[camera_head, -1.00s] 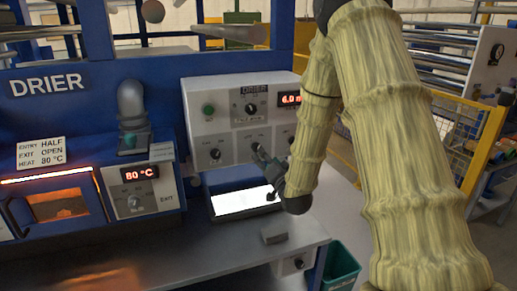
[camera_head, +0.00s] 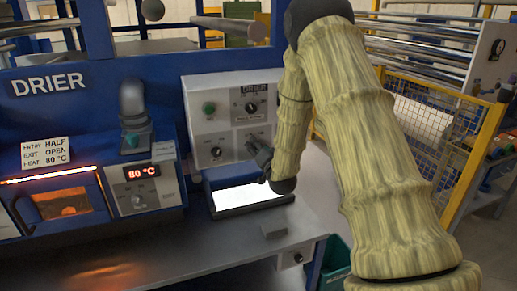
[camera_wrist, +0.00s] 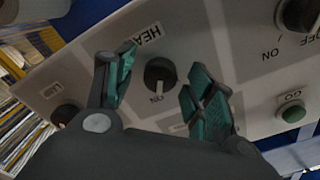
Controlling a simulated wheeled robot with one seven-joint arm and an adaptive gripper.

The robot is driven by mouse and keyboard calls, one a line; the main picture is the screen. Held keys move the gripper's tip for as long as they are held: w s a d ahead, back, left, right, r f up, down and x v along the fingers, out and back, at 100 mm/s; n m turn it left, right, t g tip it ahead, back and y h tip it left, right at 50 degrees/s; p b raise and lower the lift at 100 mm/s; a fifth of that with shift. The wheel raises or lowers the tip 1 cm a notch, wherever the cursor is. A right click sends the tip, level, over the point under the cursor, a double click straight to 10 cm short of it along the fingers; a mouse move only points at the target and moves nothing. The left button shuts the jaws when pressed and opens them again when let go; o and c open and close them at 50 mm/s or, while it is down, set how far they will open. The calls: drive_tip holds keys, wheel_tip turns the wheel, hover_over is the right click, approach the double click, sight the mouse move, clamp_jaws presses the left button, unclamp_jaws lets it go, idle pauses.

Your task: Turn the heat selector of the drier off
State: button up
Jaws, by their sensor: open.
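The heat selector (camera_wrist: 160,72) is a round black knob on the drier's pale grey control panel (camera_head: 225,127). In the wrist view its HEAT label is above it, and its white mark points down toward the word ON. My gripper (camera_wrist: 160,80) is open, with one green-padded finger on each side of the knob. Whether the fingers touch it cannot be told.
A LIGHT knob (camera_wrist: 65,113), a green GO button (camera_wrist: 292,112) and another black knob (camera_wrist: 298,14) are nearby on the panel. Below it are a bright white screen (camera_head: 245,196) and a grey bench (camera_head: 160,255). A yellow fence (camera_head: 475,150) stands at right.

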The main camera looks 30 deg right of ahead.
drive_tip(key=c, duration=1)
drive_tip(key=shift+f+n+b, duration=0.1)
drive_tip(key=shift+n+b, duration=0.2)
drive_tip(key=shift+b, duration=0.2)
drive_tip(key=shift+f+n+b, duration=0.1)
drive_tip(key=shift+n+b, duration=5.4)
drive_tip(key=shift+n, duration=0.1)
